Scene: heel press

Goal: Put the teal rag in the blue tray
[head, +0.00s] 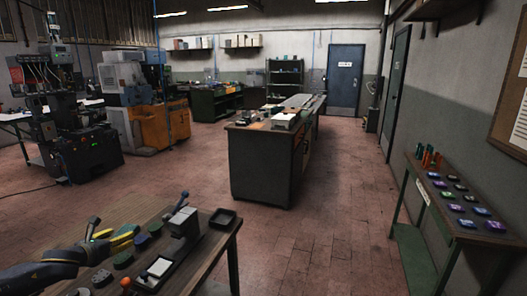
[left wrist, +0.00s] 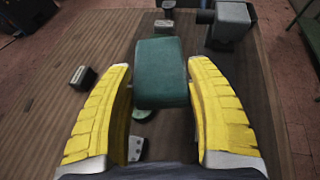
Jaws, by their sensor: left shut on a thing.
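The teal rag (left wrist: 160,72) looks like a thick folded block in the left wrist view. My left gripper (head: 134,236) has its yellow fingers on both sides of the rag, shut on it, above the wooden table. In the head view the rag shows only as a small dark teal patch (head: 142,241) by the fingertips. A small dark tray (head: 224,219) lies at the table's far right corner; its colour looks near black, so I cannot tell whether it is the blue tray. My right gripper is not in view.
A grey press-like device (head: 183,224) stands on the table (head: 205,258) right of the gripper. A dark fixture with a pale pad (head: 159,267) lies nearer. A green disc (head: 123,260) lies close by. A side table (head: 455,226) at right carries several small coloured items.

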